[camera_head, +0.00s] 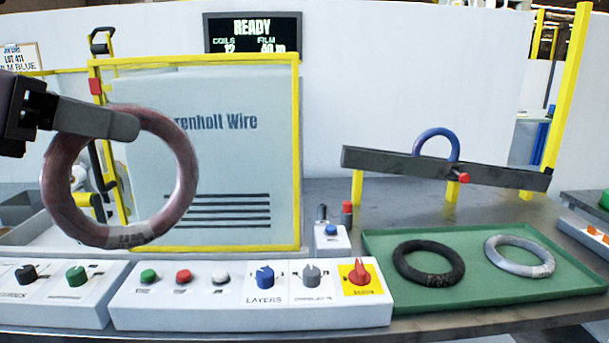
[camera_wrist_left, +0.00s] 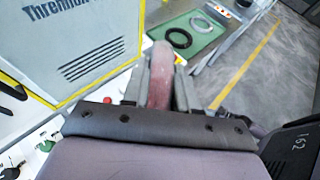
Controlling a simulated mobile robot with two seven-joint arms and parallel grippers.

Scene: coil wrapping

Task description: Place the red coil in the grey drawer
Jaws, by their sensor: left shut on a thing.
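My left gripper (camera_head: 122,125) comes in from the left and is shut on the top of the red coil (camera_head: 185,168). The coil is a dull reddish ring with a pale label at its lower edge, hanging upright in the air in front of the clear yellow-framed panel. In the left wrist view the coil (camera_wrist_left: 158,75) sits between the two fingers. A grey open-topped shape (camera_head: 14,212) shows at the far left edge; I cannot tell whether it is the grey drawer.
Control boxes with knobs and buttons (camera_head: 215,310) line the front below the coil. A green tray (camera_head: 385,245) at right holds a black coil (camera_head: 428,262) and a silver coil (camera_head: 520,257). A blue coil (camera_head: 437,136) stands at a dark sloping rail (camera_head: 385,163) on yellow posts.

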